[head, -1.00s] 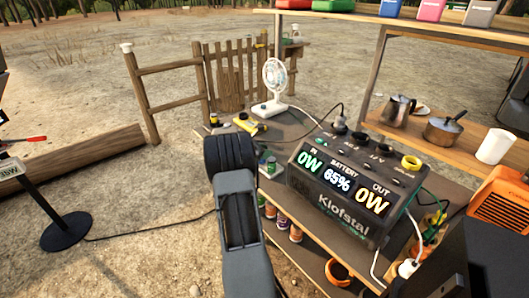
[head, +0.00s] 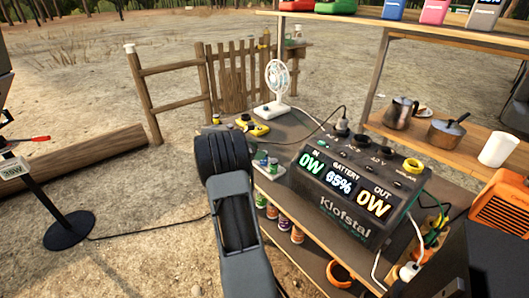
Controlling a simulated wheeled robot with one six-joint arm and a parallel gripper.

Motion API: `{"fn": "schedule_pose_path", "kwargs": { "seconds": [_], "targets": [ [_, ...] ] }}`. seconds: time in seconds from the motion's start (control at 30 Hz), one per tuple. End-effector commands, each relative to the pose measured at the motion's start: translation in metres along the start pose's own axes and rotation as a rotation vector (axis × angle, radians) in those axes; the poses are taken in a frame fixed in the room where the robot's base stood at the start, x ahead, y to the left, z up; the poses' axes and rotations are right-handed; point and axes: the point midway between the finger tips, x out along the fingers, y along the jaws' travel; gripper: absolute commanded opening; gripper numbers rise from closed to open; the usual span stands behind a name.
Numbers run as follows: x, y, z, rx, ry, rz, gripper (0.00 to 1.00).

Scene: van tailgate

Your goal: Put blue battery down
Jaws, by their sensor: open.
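A blue box-shaped thing (head: 395,10), which looks like the blue battery, stands on the upper wooden shelf at the top right. Its top is cut off by the picture edge. My arm rises from the bottom centre, and its dark wrist is in front of the table's left end. My gripper's fingers are hidden beyond the wrist. I cannot see anything held. The Klofstal power station (head: 352,190) sits on the table, showing 0W in, battery 65% and 0W out.
Pink (head: 432,11) and grey (head: 484,14) boxes stand beside the blue one. A white fan (head: 277,88) and a yellow tool (head: 256,128) are on the table's far left. A kettle (head: 402,112), pot (head: 447,130) and white cup (head: 497,150) stand on the right shelf.

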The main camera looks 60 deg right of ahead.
Motion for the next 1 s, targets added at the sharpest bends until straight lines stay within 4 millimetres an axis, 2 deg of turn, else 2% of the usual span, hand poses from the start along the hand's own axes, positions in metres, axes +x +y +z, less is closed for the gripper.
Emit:
{"fn": "schedule_pose_path", "kwargs": {
  "seconds": [0.1, 0.3, 0.63, 0.7, 0.77, 0.87, 1.0],
  "targets": [
    [-0.025, 0.001, 0.001, 0.0, 0.0, 0.003, 0.6],
    [-0.052, 0.0, 0.001, 0.0, 0.0, 0.001, 0.6],
    [-0.07, -0.001, 0.0, 0.006, 0.005, 0.002, 0.6],
    [-0.081, -0.005, -0.003, 0.036, 0.032, 0.013, 0.6],
    [-0.099, -0.012, -0.007, 0.09, 0.08, 0.029, 0.6],
    [-0.145, -0.037, -0.021, 0.236, 0.222, 0.057, 0.6],
    [-0.221, -0.095, -0.054, 0.495, 0.501, 0.046, 0.6]
  ]
}}
